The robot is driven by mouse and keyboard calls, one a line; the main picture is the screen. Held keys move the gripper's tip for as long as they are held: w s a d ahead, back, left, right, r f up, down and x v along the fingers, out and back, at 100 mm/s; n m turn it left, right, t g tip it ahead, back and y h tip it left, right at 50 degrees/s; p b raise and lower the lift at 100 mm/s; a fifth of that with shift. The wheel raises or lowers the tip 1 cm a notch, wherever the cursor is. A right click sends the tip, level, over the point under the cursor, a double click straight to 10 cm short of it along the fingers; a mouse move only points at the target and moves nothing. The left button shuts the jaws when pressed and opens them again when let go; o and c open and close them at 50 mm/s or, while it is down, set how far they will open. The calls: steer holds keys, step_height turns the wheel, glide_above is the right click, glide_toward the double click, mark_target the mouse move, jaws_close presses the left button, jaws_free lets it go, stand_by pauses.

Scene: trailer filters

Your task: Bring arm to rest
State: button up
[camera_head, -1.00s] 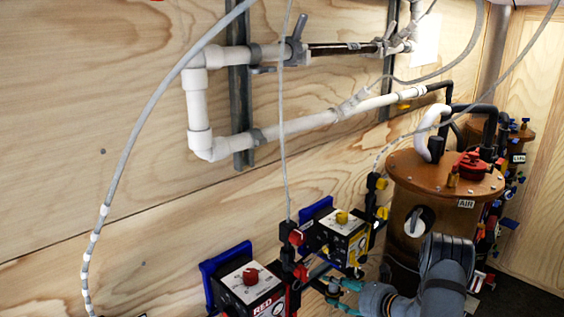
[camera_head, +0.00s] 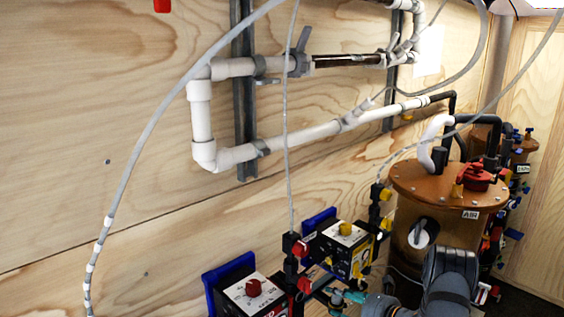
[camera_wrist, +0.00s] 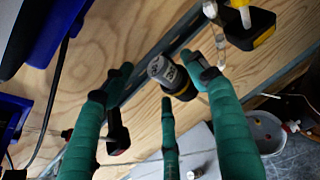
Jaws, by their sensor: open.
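My gripper (camera_head: 345,297) shows low in the head view as teal fingers, with my grey arm behind it at the lower right. In the wrist view my gripper (camera_wrist: 165,85) has three green-wrapped fingers spread apart, open. A round grey-and-yellow fitting (camera_wrist: 168,75) appears between the fingertips, seemingly beyond them; I see nothing clasped. In the head view the fingers are close to a red-knobbed box (camera_head: 252,292) and a yellow-knobbed box (camera_head: 346,240); contact cannot be told.
A copper-brown tank (camera_head: 455,190) with a red cap stands right of the boxes, close behind my arm. White pipes (camera_head: 285,138) run along the plywood wall. A thin grey hose (camera_head: 150,130) hangs at left. The wall at far left is bare.

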steer(key=v, duration=0.9)
steer(key=x, duration=1)
steer(key=shift+w+a+f, duration=0.1)
steer(key=shift+w+a, duration=0.15)
steer(key=shift+w, duration=0.05)
steer(key=r+p, duration=0.2)
steer(key=p, duration=0.1)
steer(key=w+r+p, duration=0.1)
steer(key=r, duration=0.1)
steer(key=shift+a+p, duration=0.25)
steer(key=shift+p, duration=0.05)
steer(key=s+d+p, duration=0.1)
steer(key=s+d, duration=0.5)
steer(key=s, duration=0.1)
steer(key=shift+f, duration=0.25)
steer(key=shift+w+d, duration=0.1)
steer(key=shift+d, duration=0.05)
